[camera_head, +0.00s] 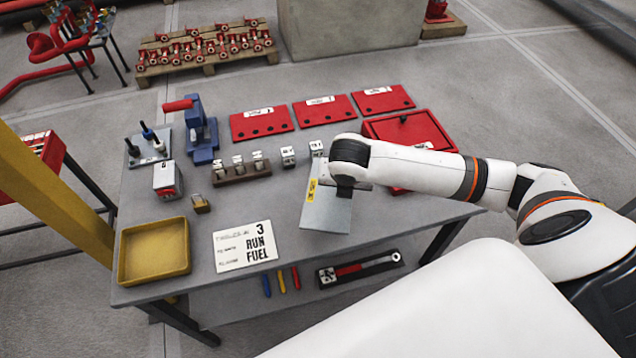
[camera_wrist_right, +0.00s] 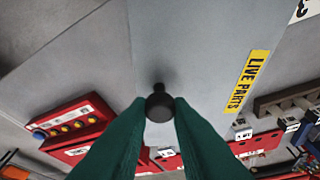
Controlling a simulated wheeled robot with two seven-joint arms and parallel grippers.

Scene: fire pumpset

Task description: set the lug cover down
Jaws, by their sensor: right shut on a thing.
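The lug cover (camera_head: 326,212) is a grey plate with a yellow "LIVE PARTS" label. In the head view it is at the right part of the table, close to the front edge; I cannot tell whether it touches the tabletop. In the right wrist view the cover (camera_wrist_right: 200,60) fills the middle, with a black knob (camera_wrist_right: 159,103) on it. My right gripper (camera_wrist_right: 161,106) has its green fingers shut on this knob. In the head view the right hand hides the knob and part of the cover. My left gripper is not in view.
The grey table (camera_head: 290,270) also holds a yellow tray (camera_head: 125,262), a "RUN FUEL" card (camera_head: 235,255), a block with small labelled parts (camera_head: 245,178), a blue clamp-like tool (camera_head: 200,135) and red panels (camera_head: 262,125).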

